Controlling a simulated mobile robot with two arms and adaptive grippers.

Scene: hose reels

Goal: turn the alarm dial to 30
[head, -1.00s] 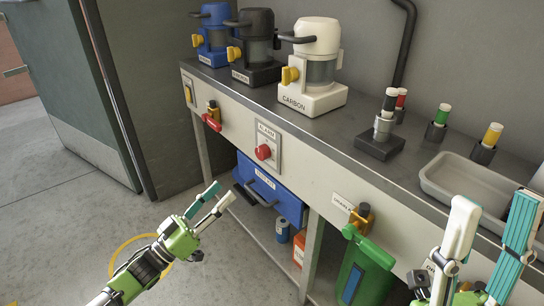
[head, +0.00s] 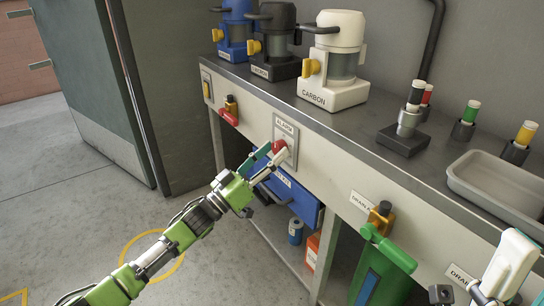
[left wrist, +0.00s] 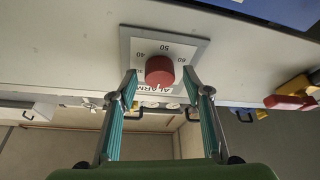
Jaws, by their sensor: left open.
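The alarm dial is a red round knob (head: 280,148) on a pale plate labelled ALARM (head: 286,133), on the front of the bench. In the left wrist view the red knob (left wrist: 159,70) sits between my left gripper's (left wrist: 159,78) two open fingers, one at each side, with gaps visible. The plate (left wrist: 187,46) shows 40, 50 and 60 around the knob; the dial's exact setting is too small to read. In the head view my left gripper (head: 266,163) is at the dial. Part of my right gripper (head: 510,264) shows at the lower right, cut by the frame edge.
Above the dial the bench top holds a CARBON canister (head: 335,62) and other canisters. A red-handled valve (head: 229,117) is to the dial's left, a DRAIN valve (head: 381,216) to its right. A blue box (head: 308,208) is below.

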